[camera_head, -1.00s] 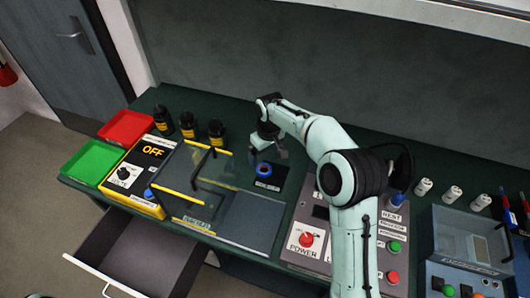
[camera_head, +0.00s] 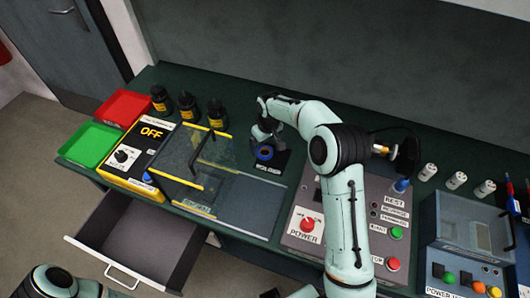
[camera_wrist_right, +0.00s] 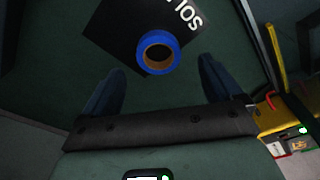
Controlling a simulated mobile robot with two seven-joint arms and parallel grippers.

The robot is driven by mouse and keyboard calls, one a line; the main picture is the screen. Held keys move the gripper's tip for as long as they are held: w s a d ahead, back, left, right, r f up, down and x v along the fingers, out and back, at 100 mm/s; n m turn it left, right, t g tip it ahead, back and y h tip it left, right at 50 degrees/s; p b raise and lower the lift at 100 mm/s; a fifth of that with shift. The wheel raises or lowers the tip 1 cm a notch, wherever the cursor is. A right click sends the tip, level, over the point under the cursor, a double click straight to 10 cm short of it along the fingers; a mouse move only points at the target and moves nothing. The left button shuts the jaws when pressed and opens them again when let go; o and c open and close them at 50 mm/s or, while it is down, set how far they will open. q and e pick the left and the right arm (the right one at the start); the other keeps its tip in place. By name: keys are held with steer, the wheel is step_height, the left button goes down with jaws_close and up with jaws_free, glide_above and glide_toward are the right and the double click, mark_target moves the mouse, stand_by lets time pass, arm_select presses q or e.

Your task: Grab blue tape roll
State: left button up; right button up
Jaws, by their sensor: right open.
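The blue tape roll (camera_head: 264,159) lies flat on a black square mat (camera_head: 277,165) with white lettering, on the dark green bench. My right gripper (camera_head: 262,137) is low, just behind and above the roll, pointing down. In the right wrist view the tape roll (camera_wrist_right: 154,70) shows as a whole ring beyond the two spread fingers (camera_wrist_right: 160,90), roughly centred between them. The fingers are open, hold nothing, and appear apart from the roll. Parts of my left arm show at the bottom left of the head view; its gripper does not show.
A clear case with yellow edges (camera_head: 193,185) stands left of the mat. Three black bottles (camera_head: 188,106) stand behind it. A grey control panel (camera_head: 297,236) is to the right. A drawer (camera_head: 165,240) stands open in front. Green bench behind the roll is clear.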

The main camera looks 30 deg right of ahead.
mark_target(265, 151)
steer(key=shift+w+f, duration=0.2)
steer(key=shift+f, duration=1.75)
steer(key=c, duration=1.1)
